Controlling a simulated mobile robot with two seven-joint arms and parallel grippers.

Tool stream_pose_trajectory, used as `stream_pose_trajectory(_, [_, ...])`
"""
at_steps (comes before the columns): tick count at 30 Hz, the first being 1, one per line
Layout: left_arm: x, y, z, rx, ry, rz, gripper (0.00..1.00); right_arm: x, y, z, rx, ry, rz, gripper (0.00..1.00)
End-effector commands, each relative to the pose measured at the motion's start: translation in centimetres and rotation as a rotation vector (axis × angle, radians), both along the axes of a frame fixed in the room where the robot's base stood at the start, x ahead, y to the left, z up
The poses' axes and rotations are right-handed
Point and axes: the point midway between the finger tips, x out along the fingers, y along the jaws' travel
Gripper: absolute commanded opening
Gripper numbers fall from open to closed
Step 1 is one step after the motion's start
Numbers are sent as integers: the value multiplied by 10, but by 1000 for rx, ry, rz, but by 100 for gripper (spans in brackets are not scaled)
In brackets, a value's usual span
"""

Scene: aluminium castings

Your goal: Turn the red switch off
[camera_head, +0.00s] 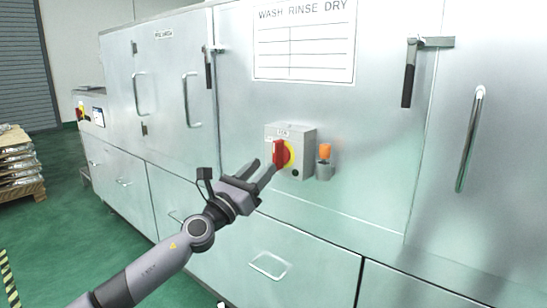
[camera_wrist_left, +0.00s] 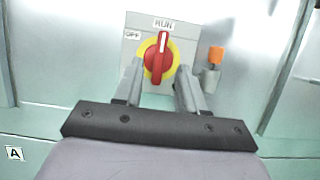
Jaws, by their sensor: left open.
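The red switch (camera_head: 280,154) is a rotary knob on a yellow disc, on a grey box (camera_head: 307,140) fixed to the metal cabinet front. In the left wrist view the red switch (camera_wrist_left: 158,57) stands nearly upright, its white mark pointing up at the RUN label (camera_wrist_left: 164,24). The OFF label (camera_wrist_left: 132,35) is to its upper left. My left gripper (camera_head: 262,170) is open in front of the box. In the wrist view its two fingers (camera_wrist_left: 158,85) lie on either side of the lower part of the knob; contact cannot be told. My right gripper is not in view.
An orange-topped grey fitting (camera_head: 325,165) sits just right of the box. Black-handled latches (camera_head: 408,80) and bar handles (camera_head: 470,138) stick out from the cabinet doors. A loaded pallet (camera_head: 18,170) stands at the far left.

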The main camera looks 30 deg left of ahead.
Motion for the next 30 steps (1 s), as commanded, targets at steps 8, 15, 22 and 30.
stream_pose_trajectory(8, [31,-3,14,-4,-2,-2,40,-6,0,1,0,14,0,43])
stream_pose_trajectory(15, [48,-4,20,-5,0,-2,40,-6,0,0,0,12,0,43])
stream_pose_trajectory(22, [52,-5,21,-3,2,-2,40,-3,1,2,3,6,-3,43])
stream_pose_trajectory(30, [52,-5,21,-3,1,-2,11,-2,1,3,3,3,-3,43])
